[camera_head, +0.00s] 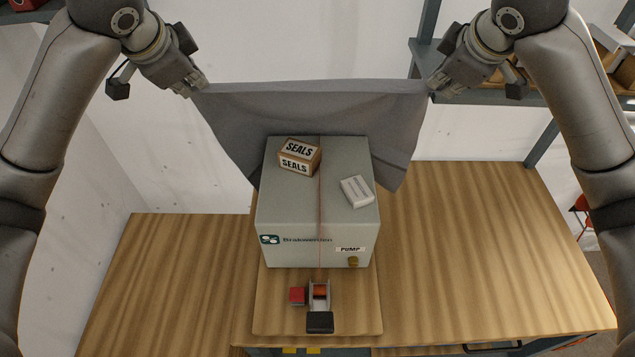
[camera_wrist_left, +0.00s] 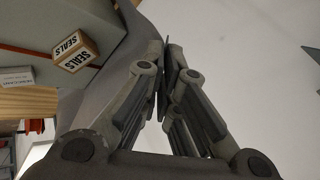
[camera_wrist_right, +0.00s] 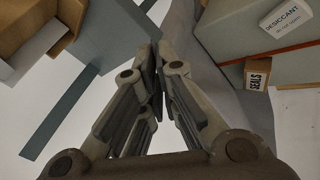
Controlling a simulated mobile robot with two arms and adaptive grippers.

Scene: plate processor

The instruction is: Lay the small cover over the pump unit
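The grey cloth cover (camera_head: 310,105) hangs stretched between my two grippers, behind and above the far side of the pump unit. The pump unit (camera_head: 290,215) is a grey box labelled PUMP on the wooden table, and it hides the cover's lower middle. My left gripper (camera_head: 198,90) is shut on the cover's upper left corner; the left wrist view shows its fingers (camera_wrist_left: 168,65) together on the cloth. My right gripper (camera_head: 432,92) is shut on the upper right corner; its fingers (camera_wrist_right: 153,65) are together in the right wrist view. A SEALS box (camera_head: 299,157) and a white DESICCANT packet (camera_head: 357,191) lie on the unit's top.
The table (camera_head: 480,255) is clear left and right. A shelf with boxes (camera_head: 500,88) is close to my right gripper.

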